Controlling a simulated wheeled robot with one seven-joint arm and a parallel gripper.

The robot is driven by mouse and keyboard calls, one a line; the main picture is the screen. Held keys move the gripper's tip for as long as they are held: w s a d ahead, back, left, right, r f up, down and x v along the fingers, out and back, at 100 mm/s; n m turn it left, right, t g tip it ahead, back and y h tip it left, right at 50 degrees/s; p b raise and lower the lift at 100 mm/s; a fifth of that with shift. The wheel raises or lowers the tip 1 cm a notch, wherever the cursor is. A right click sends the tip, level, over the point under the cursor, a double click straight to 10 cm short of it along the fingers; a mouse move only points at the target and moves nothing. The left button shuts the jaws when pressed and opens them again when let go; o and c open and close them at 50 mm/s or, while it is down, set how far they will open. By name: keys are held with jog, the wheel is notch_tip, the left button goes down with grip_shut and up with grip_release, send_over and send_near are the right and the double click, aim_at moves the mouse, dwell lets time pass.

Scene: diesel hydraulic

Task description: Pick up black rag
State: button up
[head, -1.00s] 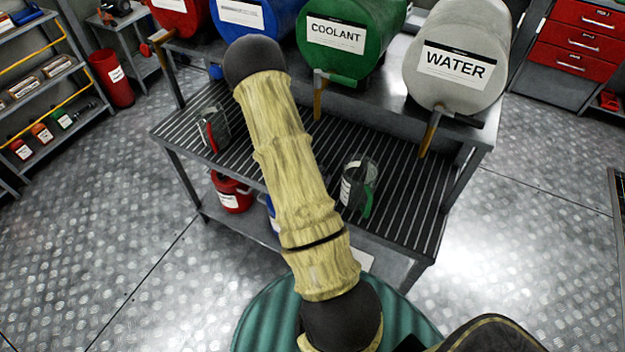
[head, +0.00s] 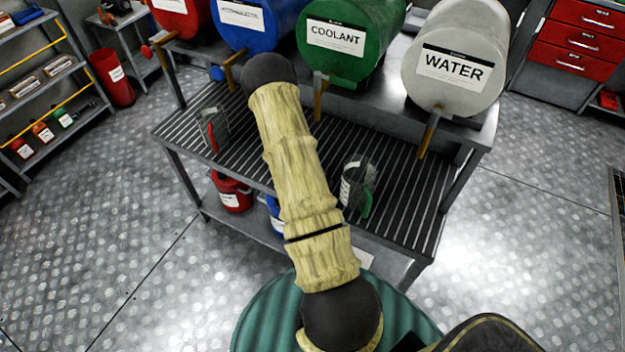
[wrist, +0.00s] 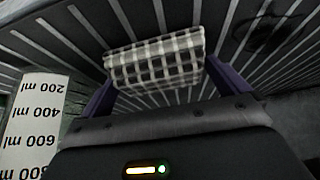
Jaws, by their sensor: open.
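A black-and-white checked rag (wrist: 155,50), folded into a block, lies on the slatted rack in the wrist view. My gripper (wrist: 159,75) is open, with one purple finger at each side of the rag's near part. I cannot tell whether the fingers touch it. In the head view my arm hides the rag and my gripper.
A measuring jug (wrist: 35,115) stands close at the left in the wrist view. In the head view a green-handled jug (head: 358,185) and a red-handled jug (head: 212,130) stand on the slatted rack (head: 415,200), below several labelled drums such as the green coolant drum (head: 350,55).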

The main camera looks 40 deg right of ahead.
jog(key=c, duration=0.6)
jog(key=shift+c, duration=0.2)
jog(key=shift+r, duration=0.15)
notch_tip(320, 180, up, 10)
jog(key=shift+f+b, duration=0.1)
jog(key=shift+b, duration=0.3)
